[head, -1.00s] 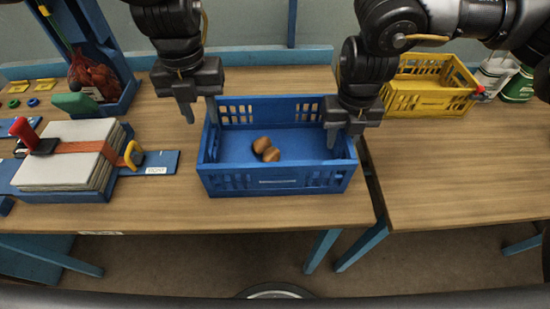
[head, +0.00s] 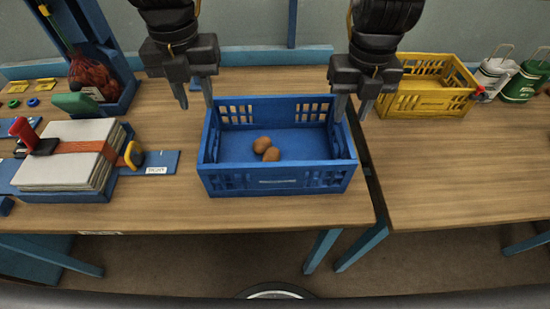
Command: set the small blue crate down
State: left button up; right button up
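The small blue crate (head: 278,182) rests upright on the wooden table, near its front edge, with a few brown potato-like items (head: 266,148) inside. My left gripper (head: 194,98) is at the crate's back left corner, with its fingers spread and nothing held between them. My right gripper (head: 352,110) is at the back right corner, also with its fingers apart and empty. Both fingertip pairs appear to be at or above the rim; whether any finger still touches the crate is hard to tell.
A yellow crate (head: 425,102) and white and green canisters (head: 522,84) stand on the right table. A strapped stack of folded sacks (head: 66,165) lies at left, with a blue stand holding a red net bag (head: 93,75) behind. A narrow gap separates the tables.

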jog(key=shift+r, duration=1.75)
